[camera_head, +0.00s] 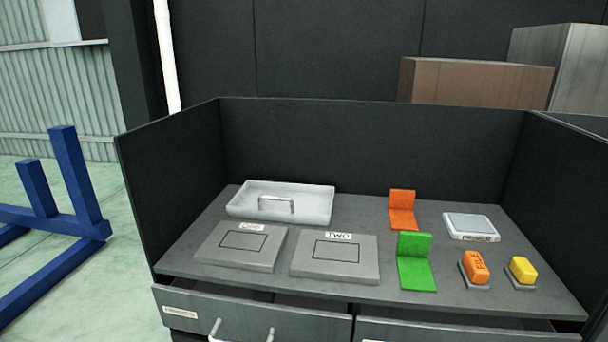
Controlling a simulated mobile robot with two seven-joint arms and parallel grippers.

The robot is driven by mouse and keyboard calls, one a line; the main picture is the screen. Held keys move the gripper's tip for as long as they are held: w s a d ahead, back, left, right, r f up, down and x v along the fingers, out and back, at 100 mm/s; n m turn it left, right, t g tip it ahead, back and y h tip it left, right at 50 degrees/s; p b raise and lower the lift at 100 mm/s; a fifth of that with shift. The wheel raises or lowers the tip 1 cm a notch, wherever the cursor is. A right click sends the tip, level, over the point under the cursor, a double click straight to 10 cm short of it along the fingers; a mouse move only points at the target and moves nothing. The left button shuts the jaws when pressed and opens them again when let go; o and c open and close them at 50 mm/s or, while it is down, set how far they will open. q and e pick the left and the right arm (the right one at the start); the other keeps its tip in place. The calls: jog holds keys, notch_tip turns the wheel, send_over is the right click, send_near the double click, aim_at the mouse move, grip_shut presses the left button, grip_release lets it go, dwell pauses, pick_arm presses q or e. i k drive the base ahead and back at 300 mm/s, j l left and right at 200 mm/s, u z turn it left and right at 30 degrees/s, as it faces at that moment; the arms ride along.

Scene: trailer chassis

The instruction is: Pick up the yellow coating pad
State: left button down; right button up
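The yellow coating pad (522,269) is a small yellow block on a thin grey base. It sits at the front right of the dark workbench top (330,291). An orange pad (476,266) with dark markings stands just left of it on a similar grey base, with a small gap between them. Neither of my grippers shows in the head view.
Left of the pads are green (416,262) and orange (402,210) angled brackets, plates ONE (236,262) and TWO (335,268), and a white handled tray (317,208). A labelled white block (470,226) lies behind the pads. Dark walls enclose the back and sides; drawers (257,319) lie below.

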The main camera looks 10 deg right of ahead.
aim_at(522, 274)
jog(key=k+z, duration=0.1)
jog(key=z, duration=1.55)
